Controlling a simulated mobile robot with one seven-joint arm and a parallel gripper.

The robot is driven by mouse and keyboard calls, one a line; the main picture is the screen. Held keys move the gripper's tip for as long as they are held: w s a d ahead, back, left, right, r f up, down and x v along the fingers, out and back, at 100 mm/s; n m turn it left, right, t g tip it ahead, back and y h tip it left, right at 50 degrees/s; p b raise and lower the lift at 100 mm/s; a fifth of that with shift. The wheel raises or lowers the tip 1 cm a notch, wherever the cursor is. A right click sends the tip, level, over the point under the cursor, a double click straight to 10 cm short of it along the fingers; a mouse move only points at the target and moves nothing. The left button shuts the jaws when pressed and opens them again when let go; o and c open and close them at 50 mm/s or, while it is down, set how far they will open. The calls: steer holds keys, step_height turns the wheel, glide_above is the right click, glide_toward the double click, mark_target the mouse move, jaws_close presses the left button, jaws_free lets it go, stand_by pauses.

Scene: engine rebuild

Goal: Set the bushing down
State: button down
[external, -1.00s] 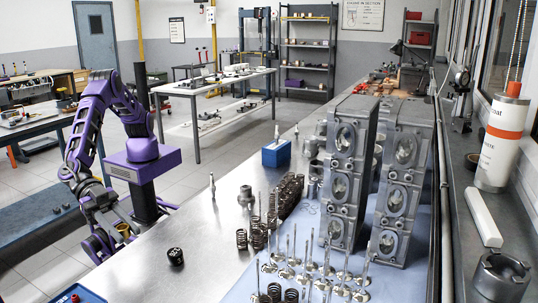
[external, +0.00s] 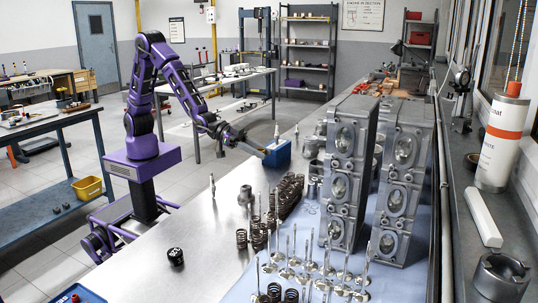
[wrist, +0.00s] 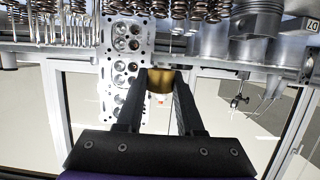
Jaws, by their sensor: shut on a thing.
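The bushing (wrist: 160,82) is a short brass-coloured ring. In the wrist view it sits between the two black fingertips of my gripper (wrist: 161,88), which is shut on it. In the external view my gripper (external: 258,149) is stretched out over the far part of the metal bench, beside the left side of a blue block (external: 280,157). The bushing is too small there to make out clearly. I cannot tell from the frames whether it touches the block or the bench.
Two grey cylinder heads (external: 345,170) stand upright on a blue mat, with valves (external: 305,275) and dark springs (external: 288,192) before them. A grey collar (external: 245,195) and a black cap (external: 175,257) stand on the bench. Its front left is mostly clear.

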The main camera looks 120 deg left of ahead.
steer(key=s+a+f+m+h, duration=0.1)
steer(key=s+a+f+h, duration=0.1)
steer(key=s, duration=0.4)
steer(key=s+a+f+m+h, duration=0.1)
steer(key=s+a+m+h, duration=0.1)
steer(key=s+a, duration=0.2)
steer(key=s, duration=0.2)
steer(key=shift+s+f+g, duration=0.3)
steer(key=shift+s+f, duration=0.05)
steer(key=n+y, duration=0.2)
glide_above(208, 220)
step_height(208, 220, down, 5)
steer(key=shift+r, duration=0.1)
steer(key=shift+f, duration=2.1)
